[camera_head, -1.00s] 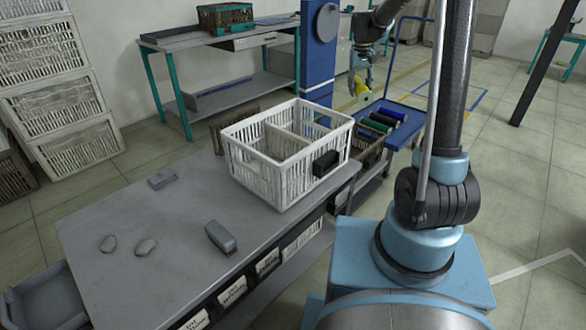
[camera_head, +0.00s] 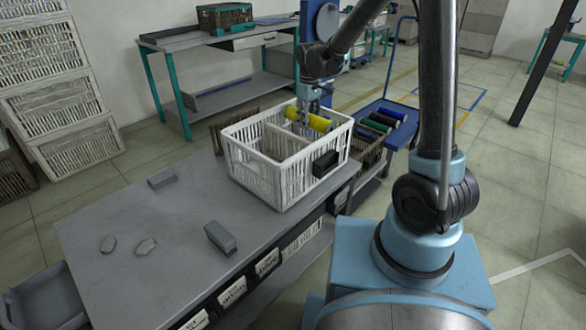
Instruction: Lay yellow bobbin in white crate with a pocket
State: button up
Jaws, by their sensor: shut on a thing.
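The yellow bobbin (camera_head: 318,122) is in my gripper (camera_head: 307,113), which is shut on it. The bobbin lies sideways, slightly tilted, over the far right part of the white crate (camera_head: 270,183), at about the height of its back rim. I cannot tell whether it touches the crate. The white crate stands on the grey table and has an inner divider (camera_head: 287,140) that splits it into compartments. A small black box-shaped piece (camera_head: 325,163) sits on the crate's right front side. The crate's floor is mostly hidden.
A blue cart (camera_head: 400,137) with several bobbins, green, blue and dark, stands to the right behind the crate. A workbench (camera_head: 220,37) stands at the back.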

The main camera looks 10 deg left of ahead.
jog(key=f, duration=1.3)
jog(key=shift+s, duration=0.3)
jog(key=o, duration=1.3)
jog(key=shift+c, duration=0.2)
notch_tip(320, 180, up, 12)
jog(key=shift+s+r, duration=0.1)
